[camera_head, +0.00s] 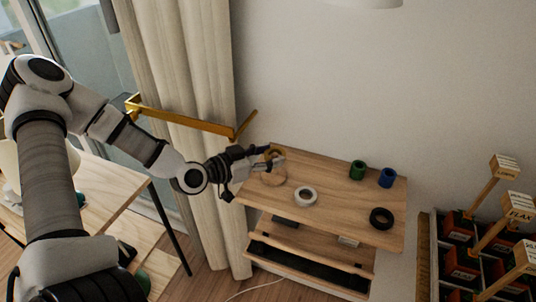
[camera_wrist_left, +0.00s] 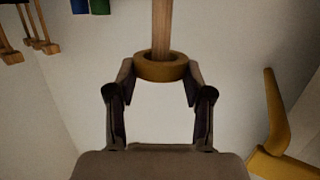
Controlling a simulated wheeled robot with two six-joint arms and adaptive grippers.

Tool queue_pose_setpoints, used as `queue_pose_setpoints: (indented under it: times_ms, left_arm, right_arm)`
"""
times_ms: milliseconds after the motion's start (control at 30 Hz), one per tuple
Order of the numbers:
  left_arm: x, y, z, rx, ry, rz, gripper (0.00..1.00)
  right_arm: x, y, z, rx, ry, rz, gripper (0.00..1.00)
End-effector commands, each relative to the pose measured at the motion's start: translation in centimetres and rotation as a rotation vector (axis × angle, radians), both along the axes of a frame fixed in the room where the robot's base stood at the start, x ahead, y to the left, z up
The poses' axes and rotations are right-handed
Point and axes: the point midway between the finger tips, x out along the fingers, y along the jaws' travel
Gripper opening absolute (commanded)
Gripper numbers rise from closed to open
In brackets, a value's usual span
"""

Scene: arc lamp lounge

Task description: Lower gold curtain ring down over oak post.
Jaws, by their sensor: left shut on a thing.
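My left gripper (camera_head: 270,158) is shut on the gold curtain ring (camera_wrist_left: 161,67), with one finger on each side of it. The ring also shows at the fingertips in the head view (camera_head: 275,152), above the left part of the wooden table. The oak post (camera_wrist_left: 162,25) runs from the top edge of the left wrist view to the ring and lines up with its hole. I cannot tell how far the post's end is inside the ring. In the head view the gripper and ring hide most of the post. My right gripper is not in view.
The wooden table (camera_head: 337,207) carries a white ring (camera_head: 306,203), a black ring (camera_head: 382,226), a green cylinder (camera_head: 357,171) and a blue cylinder (camera_head: 387,178). A gold bar (camera_head: 185,121) juts out by the curtain (camera_head: 185,60). A divided crate (camera_head: 435,262) with labelled posts stands at right.

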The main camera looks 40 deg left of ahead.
Motion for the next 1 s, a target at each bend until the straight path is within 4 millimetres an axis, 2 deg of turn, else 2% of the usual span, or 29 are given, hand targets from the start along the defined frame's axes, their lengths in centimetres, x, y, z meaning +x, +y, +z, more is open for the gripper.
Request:
queue_pose_setpoints:
  times_ms: [100, 400, 433, 500, 867, 1000]
  left_arm:
    - [0.0, 0.0, -0.7, 0.000, 0.000, 0.000, 0.33]
    - [0.0, 0.0, -0.7, 0.000, -0.001, 0.001, 0.33]
    - [0.0, 0.0, -0.7, 0.000, -0.001, 0.001, 0.55]
    - [0.0, 0.0, -0.7, 0.000, -0.001, 0.001, 0.79]
    - [0.0, 0.0, -0.6, 0.000, -0.001, 0.002, 0.80]
    - [0.1, 0.1, 0.8, -0.002, -0.006, 0.007, 0.80]
  right_arm:
    - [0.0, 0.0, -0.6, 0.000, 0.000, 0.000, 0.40]
    - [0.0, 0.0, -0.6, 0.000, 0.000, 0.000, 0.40]
    - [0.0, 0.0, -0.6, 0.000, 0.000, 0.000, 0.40]
    - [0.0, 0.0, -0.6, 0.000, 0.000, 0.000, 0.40]
    - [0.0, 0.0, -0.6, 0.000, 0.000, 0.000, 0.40]
    - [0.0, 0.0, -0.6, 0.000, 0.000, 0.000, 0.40]
